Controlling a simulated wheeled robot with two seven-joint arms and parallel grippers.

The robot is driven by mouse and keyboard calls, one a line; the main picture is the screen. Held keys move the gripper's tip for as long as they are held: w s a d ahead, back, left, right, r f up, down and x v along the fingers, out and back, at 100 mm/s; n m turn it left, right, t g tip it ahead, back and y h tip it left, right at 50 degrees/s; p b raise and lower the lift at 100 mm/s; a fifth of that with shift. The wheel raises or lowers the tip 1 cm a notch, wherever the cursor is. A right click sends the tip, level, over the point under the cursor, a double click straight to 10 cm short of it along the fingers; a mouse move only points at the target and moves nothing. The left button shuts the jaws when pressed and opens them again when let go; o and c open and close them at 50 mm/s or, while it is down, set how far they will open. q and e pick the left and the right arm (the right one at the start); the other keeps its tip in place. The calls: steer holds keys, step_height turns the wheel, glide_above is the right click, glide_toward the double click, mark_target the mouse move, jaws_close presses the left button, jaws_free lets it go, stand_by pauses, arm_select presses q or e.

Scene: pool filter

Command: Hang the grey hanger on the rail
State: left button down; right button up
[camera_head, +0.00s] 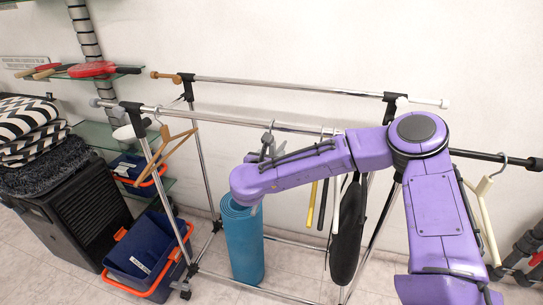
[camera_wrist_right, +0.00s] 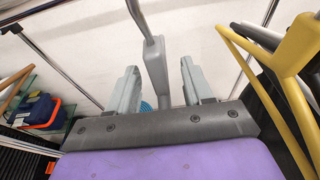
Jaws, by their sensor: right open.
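The grey hanger (camera_head: 266,141) is at the front rail (camera_head: 250,122) in the head view, its hook reaching up to the bar. Most of its body is hidden behind my purple right arm. In the right wrist view the grey hanger (camera_wrist_right: 155,68) shows nearly edge-on. It stands between the two grey fingers of my right gripper (camera_wrist_right: 160,85), with a gap visible on both sides. The right gripper is open around it and not closed on it. In the head view the right fingers are mostly hidden under the arm's end. My left gripper is not in view.
A wooden hanger (camera_head: 172,150) hangs at the rail's left end, and yellow (camera_wrist_right: 285,80) and black hangers crowd the right side. A rear rail (camera_head: 290,85) runs behind. A blue rolled mat (camera_head: 243,250) stands below. A crate (camera_head: 145,255) is at left.

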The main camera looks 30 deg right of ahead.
steer(key=b+v, duration=0.3)
steer(key=v, duration=0.7)
steer(key=shift+f, duration=0.15)
steer(key=shift+s+a, duration=0.15)
steer(key=shift+s, duration=0.05)
